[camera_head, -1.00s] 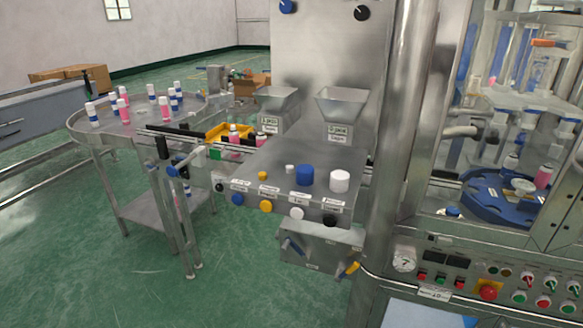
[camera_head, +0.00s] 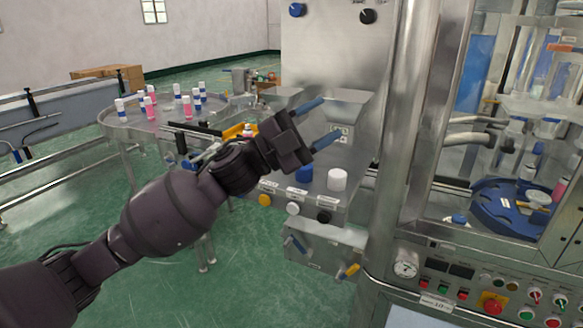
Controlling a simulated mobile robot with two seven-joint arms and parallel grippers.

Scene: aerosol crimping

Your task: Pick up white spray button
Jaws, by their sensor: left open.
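My left gripper (camera_head: 330,118) is open, its two blue fingers spread and pointing up and right above the steel shelf (camera_head: 355,186). Nothing is between the fingers. The small white button and the small yellow one beside it are not visible; my left gripper and forearm cover that part of the shelf. A larger white cap (camera_head: 337,180) stands upright on the shelf, below and right of the fingers. A blue cap (camera_head: 304,174) stands left of it, just under the gripper body. My right gripper is not in view.
Two hoppers (camera_head: 347,106) stand behind the shelf against a steel panel. Yellow, white and black knobs (camera_head: 292,209) line the shelf's front. A thick steel post (camera_head: 418,120) rises to the right. A round table (camera_head: 150,122) with several bottles is at the left.

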